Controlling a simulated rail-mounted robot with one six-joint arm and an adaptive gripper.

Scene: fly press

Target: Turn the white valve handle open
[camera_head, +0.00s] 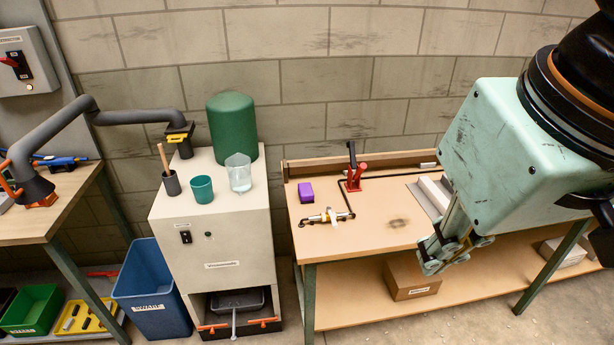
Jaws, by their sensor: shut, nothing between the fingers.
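A small valve (316,218) with a metal and brass-coloured body lies on the front left of the wooden workbench. Its white handle (331,214) shows as a short pale piece on top; its exact angle is too small to tell. A dark line runs from the valve along the bench. My gripper (430,264) is at the right, pointing down near the bench's front edge. It is shut and empty, well to the right of the valve and apart from it.
The bench top (380,236) between valve and gripper is mostly clear. A pale cabinet (232,245) with cups stands left of the bench.

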